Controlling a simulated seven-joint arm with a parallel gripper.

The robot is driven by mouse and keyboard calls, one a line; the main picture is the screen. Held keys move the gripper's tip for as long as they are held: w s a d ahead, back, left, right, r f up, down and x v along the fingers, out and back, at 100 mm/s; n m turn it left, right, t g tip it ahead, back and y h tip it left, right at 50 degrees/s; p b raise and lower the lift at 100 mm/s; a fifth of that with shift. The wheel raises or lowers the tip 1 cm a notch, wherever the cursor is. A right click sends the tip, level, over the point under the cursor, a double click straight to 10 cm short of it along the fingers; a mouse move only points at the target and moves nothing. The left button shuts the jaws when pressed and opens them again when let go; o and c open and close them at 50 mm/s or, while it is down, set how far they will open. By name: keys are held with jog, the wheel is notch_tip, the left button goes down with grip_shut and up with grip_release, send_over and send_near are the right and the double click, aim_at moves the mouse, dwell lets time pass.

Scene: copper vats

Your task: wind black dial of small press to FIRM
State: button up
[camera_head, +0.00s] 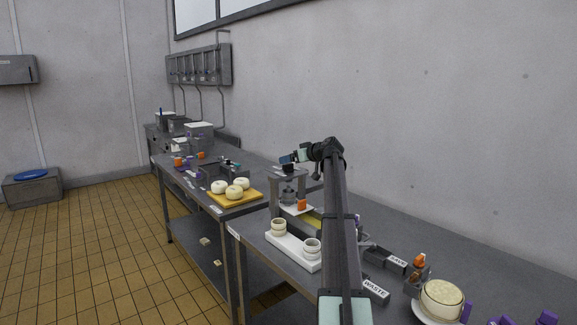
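The small press (273,197) is a grey frame on the bench in the middle of the view. A small black piece on its top (288,168) looks like the black dial, but its markings are too small to read. My gripper (288,159) is at the end of my arm, just above the top of the press and close to the dial. I cannot tell whether it touches the dial. The fingers are too small and dark to show whether they are open or shut.
A white tray (292,249) with two pale cups stands in front of the press. A yellow board (250,200) with three white rounds lies to the left. Bins labelled WASTE (375,290) and SAVE (396,262) and a large pale round (441,299) stand at the right.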

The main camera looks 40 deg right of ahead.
jog(key=h, duration=0.1)
send_near(289, 164)
jog(key=v, duration=0.3)
jog(key=x, duration=1.3)
jog(key=shift+w+d, duration=0.15)
jog(key=shift+w, duration=0.2)
jog(key=c, duration=1)
jog(key=shift+o, duration=0.2)
jog(key=shift+m+h, duration=0.3)
